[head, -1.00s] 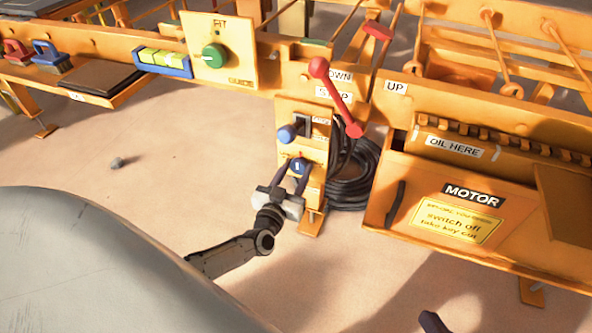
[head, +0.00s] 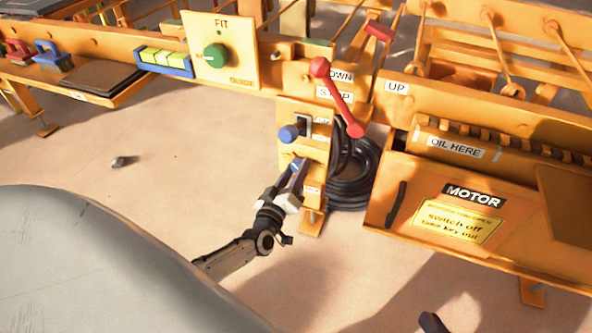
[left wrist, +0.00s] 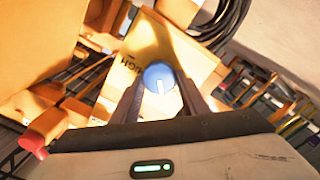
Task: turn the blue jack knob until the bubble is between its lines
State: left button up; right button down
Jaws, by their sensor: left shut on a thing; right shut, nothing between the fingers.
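The blue jack knob (left wrist: 160,77) with a white pointer line sits on an orange panel. In the left wrist view it lies between the two dark fingers of my left gripper (left wrist: 159,95). In the head view my left gripper (head: 292,176) is shut on the knob (head: 297,166), which the fingers partly hide. The yellow-green level vial in a blue holder (head: 165,62) is on the beam at upper left; its bubble and lines are too small to read. My right gripper (head: 432,322) shows only as a dark tip at the bottom edge.
Another blue knob (head: 287,133) sits just above the held one. A red lever (head: 338,97) slants above, with black coiled hose (head: 355,172) behind. The orange motor box (head: 455,205) stands at right. The floor at left is mostly clear.

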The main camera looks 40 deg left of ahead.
pick_arm(q)
jog(key=shift+n, duration=0.5)
pick_arm(e)
jog(key=shift+r, duration=0.1)
pick_arm(q)
jog(key=o, duration=1)
jog(key=shift+s, duration=0.25)
jog(key=p+v, duration=0.3)
jog(key=v, duration=0.7)
jog(key=shift+d+p, duration=0.1)
jog(key=shift+p, duration=0.25)
pick_arm(e)
jog(key=f, duration=0.1)
jog(key=d+f+h, duration=0.1)
jog(key=d+f+g, duration=0.1)
jog(key=shift+s+f+h, duration=0.15)
jog(key=shift+s+h, duration=0.05)
jog(key=shift+h, duration=0.1)
pick_arm(q)
jog(key=shift+w, duration=0.1)
